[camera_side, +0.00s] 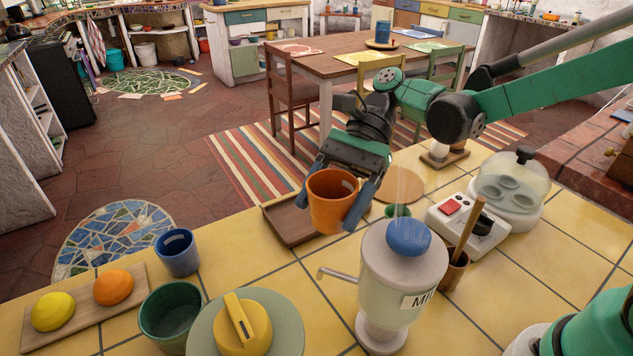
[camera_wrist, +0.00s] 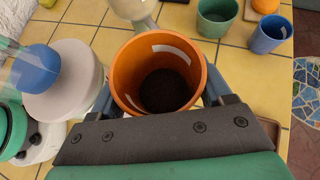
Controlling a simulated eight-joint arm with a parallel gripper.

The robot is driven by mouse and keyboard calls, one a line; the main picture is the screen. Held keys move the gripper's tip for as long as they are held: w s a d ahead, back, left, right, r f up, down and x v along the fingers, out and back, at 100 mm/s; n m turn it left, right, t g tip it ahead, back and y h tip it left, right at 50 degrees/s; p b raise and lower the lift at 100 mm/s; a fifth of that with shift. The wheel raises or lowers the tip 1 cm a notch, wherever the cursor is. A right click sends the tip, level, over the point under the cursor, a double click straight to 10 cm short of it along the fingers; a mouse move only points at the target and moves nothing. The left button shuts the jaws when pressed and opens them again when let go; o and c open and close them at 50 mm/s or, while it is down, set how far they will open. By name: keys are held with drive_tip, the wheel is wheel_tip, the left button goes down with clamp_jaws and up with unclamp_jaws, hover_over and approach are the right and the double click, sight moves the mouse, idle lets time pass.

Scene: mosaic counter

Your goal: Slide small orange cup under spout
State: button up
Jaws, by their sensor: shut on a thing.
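The orange cup (camera_side: 332,203) is upright between the two fingers of my gripper (camera_side: 333,198), which is shut on it. In the side view it overlaps the brown tray (camera_side: 287,222); I cannot tell if it touches the tray or the counter. The wrist view looks down into the orange cup (camera_wrist: 125,80), whose bottom is dark. The dispenser (camera_side: 390,285), with a blue knob and a label partly reading "MI", stands nearer the side camera. Its thin metal spout (camera_side: 338,275) points left, apart from the cup. The blue knob (camera_wrist: 38,68) shows at left in the wrist view.
A green cup (camera_side: 172,315) and a blue cup (camera_side: 177,253) stand left of the spout. A board (camera_side: 85,300) holds orange and yellow fruit. A yellow-topped round item (camera_side: 243,325) sits in front. A white switch box (camera_side: 465,225) stands right. Tiles around the spout are bare.

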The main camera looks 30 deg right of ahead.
drive_tip(key=r, duration=0.1)
drive_tip(key=w+r, duration=0.1)
drive_tip(key=r, duration=0.1)
drive_tip(key=shift+a+r, duration=0.1)
drive_tip(key=shift+r, duration=0.2)
hover_over(320, 298)
drive_tip(key=w+d, duration=0.2)
drive_tip(key=w, duration=0.1)
drive_tip(key=shift+s+d+f, duration=0.1)
drive_tip(key=shift+s+f, duration=0.05)
drive_tip(key=shift+f, duration=3.5)
drive_tip(key=shift+s+f, duration=0.1)
drive_tip(key=shift+f, duration=3.55)
wheel_tip(320, 298, down, 2)
drive_tip(key=shift+s+f, duration=0.1)
drive_tip(key=shift+s+a, duration=1.15)
drive_tip(key=shift+f, duration=0.1)
drive_tip(key=o, duration=1.4)
